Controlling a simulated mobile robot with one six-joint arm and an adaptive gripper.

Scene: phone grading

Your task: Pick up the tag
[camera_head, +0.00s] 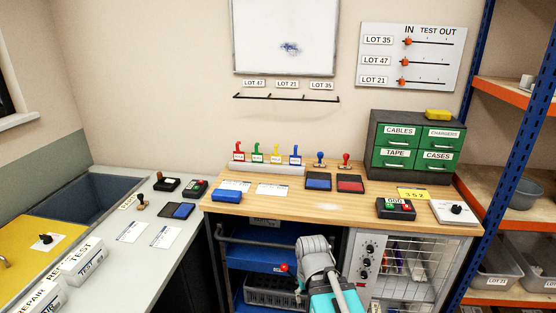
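No single thing stands out clearly as the tag. Small white cards reading LOT 47 (254,83), LOT 21 (287,84) and LOT 35 (321,86) are on the wall above a thin dark rail (287,97). A small pale lettered card (127,202) lies on the left counter. A yellow card with digits (413,194) lies at the right of the wooden bench. My grey and teal arm rises in front of the bench at the lower middle. My gripper cannot be made out, and nothing held shows.
The wooden bench (285,205) carries coloured stamps (257,153), ink pads (350,184), a green drawer cabinet (418,145) and a keypad box (395,208). A wire-fronted cabinet (402,275) stands below. The bench's middle front is mostly clear. Orange-edged shelves (510,173) stand right.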

